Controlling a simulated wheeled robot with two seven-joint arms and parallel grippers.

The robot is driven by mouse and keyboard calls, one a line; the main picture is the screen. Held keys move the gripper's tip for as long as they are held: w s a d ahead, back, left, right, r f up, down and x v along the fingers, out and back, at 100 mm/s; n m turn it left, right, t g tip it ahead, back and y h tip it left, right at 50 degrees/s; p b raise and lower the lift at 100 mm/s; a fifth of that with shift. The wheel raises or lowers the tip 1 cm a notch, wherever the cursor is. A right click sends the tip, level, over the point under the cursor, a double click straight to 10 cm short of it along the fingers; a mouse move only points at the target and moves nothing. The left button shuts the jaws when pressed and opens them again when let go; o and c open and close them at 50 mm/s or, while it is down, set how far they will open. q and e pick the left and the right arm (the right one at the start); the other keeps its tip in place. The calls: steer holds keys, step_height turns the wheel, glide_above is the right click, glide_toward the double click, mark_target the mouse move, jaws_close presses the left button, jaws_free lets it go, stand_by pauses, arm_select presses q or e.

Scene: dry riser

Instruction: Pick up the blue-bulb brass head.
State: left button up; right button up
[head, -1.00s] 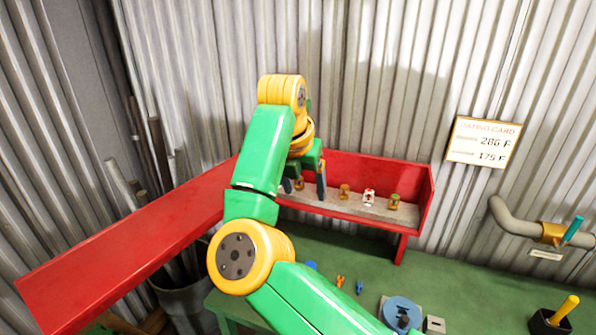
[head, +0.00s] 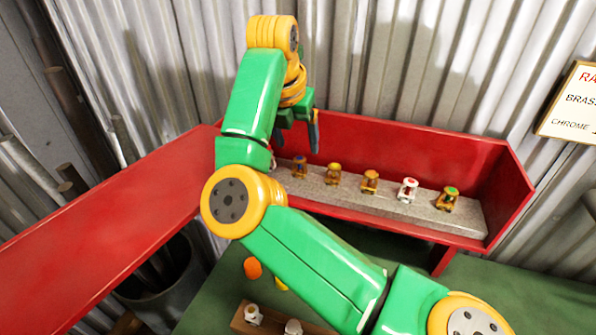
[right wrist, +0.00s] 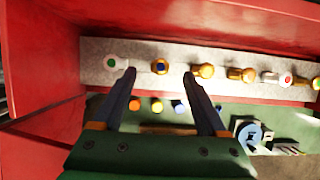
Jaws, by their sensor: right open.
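The blue-bulb brass head (head: 299,167) stands on the grey strip of the red shelf, toward its left end. In the right wrist view the same brass head (right wrist: 160,67) shows between my two fingertips, with its dark blue bulb facing the camera. My right gripper (head: 296,143) is open and empty, with its fingers just above and around the head's place in the head view. In the right wrist view the fingers of the right gripper (right wrist: 159,72) are apart on either side of it. I cannot tell how far the tips are from it. My left gripper is not in view.
To the right stand two amber-bulb brass heads (head: 333,174) (head: 370,182), a red-bulb chrome head (head: 407,190) and a green-bulb brass head (head: 447,198). A green-bulb chrome head (right wrist: 112,62) is close left of my fingers. The red shelf (head: 420,150) has back and side walls.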

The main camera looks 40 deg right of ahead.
mark_target(299, 159)
steer(key=shift+f, duration=0.35)
steer(key=p+x, duration=0.2)
steer(key=x, duration=0.3)
steer(key=shift+s+f+p, duration=0.1)
steer(key=shift+f+p, duration=0.2)
steer(key=shift+p, duration=0.1)
steer(key=shift+d+f, duration=0.15)
steer(key=shift+f, duration=0.15)
jaws_close()
